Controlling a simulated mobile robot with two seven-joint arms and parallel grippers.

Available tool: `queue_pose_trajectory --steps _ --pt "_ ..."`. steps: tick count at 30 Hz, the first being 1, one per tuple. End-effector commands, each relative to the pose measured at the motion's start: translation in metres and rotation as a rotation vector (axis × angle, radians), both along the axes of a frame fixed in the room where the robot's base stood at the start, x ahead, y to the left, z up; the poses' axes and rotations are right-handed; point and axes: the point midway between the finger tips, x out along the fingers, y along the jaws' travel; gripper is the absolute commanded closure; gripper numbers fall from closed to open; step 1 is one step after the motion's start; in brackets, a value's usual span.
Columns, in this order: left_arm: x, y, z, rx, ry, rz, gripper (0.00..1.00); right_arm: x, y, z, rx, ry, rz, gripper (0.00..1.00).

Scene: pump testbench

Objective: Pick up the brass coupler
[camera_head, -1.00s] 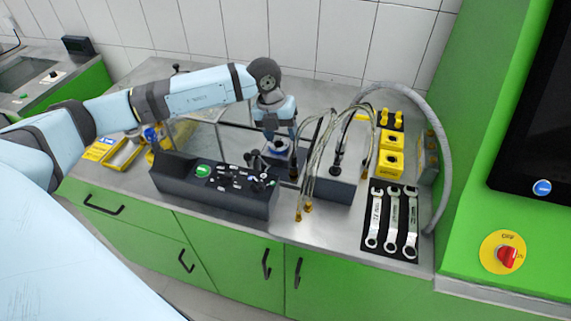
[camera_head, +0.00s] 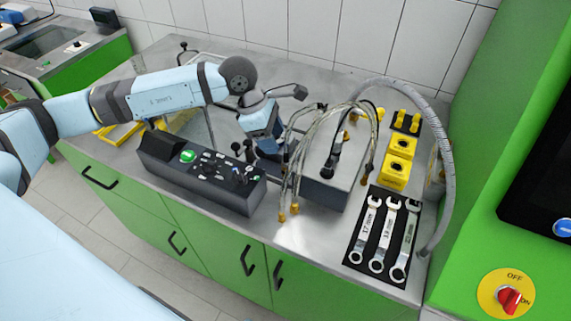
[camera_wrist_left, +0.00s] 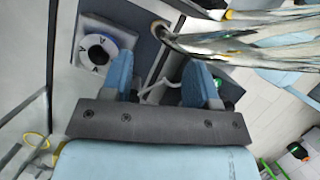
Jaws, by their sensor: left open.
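Brass-coloured hose ends (camera_head: 288,213) hang at the front of a bundle of braided hoses. I cannot tell for sure which brass piece is the coupler; small yellow-gold fittings (camera_head: 407,122) also stand at the back right. My left gripper (camera_wrist_left: 160,78) is open and empty, its two blue fingers apart. In the head view it points down behind the control box, left of the hoses, and its fingertips are hidden. In the left wrist view the hoses (camera_wrist_left: 240,45) pass close beyond the right finger. My right gripper is not in view.
A dark control box (camera_head: 200,175) with a green button stands in front of my left gripper. A grey block (camera_head: 325,190) sits under the hoses. Yellow blocks (camera_head: 397,172) and several wrenches (camera_head: 382,235) lie to the right.

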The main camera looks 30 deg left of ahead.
Motion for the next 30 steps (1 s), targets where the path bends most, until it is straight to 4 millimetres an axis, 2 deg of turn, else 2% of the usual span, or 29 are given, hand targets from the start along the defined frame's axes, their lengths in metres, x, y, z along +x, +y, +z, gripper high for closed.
queue_pose_trajectory --steps 4,14,22,29,30 --pt "0.003 -0.010 -0.025 -0.001 0.003 0.001 0.46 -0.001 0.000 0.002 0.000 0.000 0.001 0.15" --pt "0.006 -0.018 -0.046 0.001 0.001 0.002 0.46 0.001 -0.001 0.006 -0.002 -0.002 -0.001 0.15" --pt "0.009 -0.030 -0.082 -0.001 0.002 0.002 0.46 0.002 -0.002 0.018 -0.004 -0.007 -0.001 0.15" --pt "0.010 -0.032 -0.088 0.001 0.000 0.002 0.46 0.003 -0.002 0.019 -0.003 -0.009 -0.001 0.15" --pt "0.010 -0.032 -0.088 0.001 0.000 0.002 0.48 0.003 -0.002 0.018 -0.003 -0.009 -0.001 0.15"
